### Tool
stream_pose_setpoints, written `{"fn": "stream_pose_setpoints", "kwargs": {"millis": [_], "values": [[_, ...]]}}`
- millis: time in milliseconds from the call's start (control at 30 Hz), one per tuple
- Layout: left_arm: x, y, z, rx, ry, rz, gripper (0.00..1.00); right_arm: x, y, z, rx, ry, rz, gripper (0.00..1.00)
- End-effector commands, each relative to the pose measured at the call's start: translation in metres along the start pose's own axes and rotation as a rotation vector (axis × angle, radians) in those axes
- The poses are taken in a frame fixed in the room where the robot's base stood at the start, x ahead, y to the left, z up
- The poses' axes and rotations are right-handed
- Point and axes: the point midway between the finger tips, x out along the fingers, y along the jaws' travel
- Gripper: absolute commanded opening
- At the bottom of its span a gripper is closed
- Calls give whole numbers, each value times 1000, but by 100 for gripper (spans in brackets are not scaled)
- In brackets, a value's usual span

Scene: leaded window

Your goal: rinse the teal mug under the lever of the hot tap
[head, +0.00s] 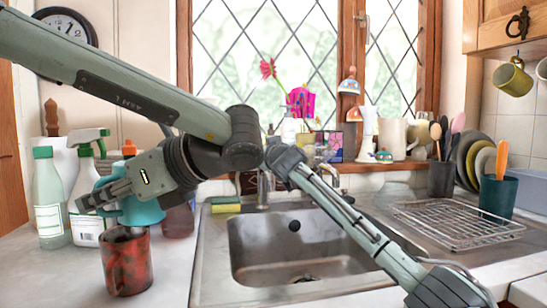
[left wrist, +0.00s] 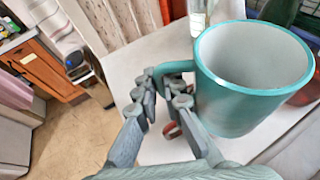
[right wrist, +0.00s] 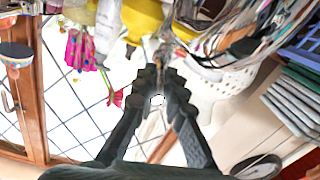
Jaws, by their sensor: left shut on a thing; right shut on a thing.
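The teal mug (head: 143,211) is held in the air over the counter left of the sink, partly hidden by my left gripper (head: 102,197). In the left wrist view the mug (left wrist: 240,110) looks empty, and my left gripper (left wrist: 163,88) is shut on its handle. The chrome tap (head: 264,188) stands behind the sink (head: 300,245). My right gripper (head: 278,158) is at the top of the tap, shut on what looks like its lever, which is mostly hidden. In the right wrist view the fingers (right wrist: 158,85) almost meet around a small bright part.
A red mottled cup (head: 127,262) stands below the teal mug. Spray bottles (head: 88,195) and a white-labelled bottle (head: 48,200) stand at the left. A sponge (head: 225,205) lies behind the sink's left corner. A wire rack (head: 460,225) is on the right drainer. The basin looks empty.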

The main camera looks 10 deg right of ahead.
Motion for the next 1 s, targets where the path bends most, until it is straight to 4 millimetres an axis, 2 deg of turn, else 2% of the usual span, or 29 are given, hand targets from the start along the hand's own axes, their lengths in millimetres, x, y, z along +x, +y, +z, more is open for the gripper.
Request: {"fn": "stream_pose_setpoints", "kwargs": {"millis": [333,367,500,833,1000], "values": [[0,0,0,-3,-1,-1,0,-1,0,-2,0,2,10,0],[0,0,0,-3,-1,-1,0,-1,-1,-2,0,2,10,14],[0,0,0,-3,-1,-1,0,-1,-1,-1,0,0,10,32],[0,0,-1,-3,-1,-1,0,-2,-1,1,0,-3,9,32],[0,0,-1,-3,-1,-1,0,-14,-2,1,1,-2,8,32]]}}
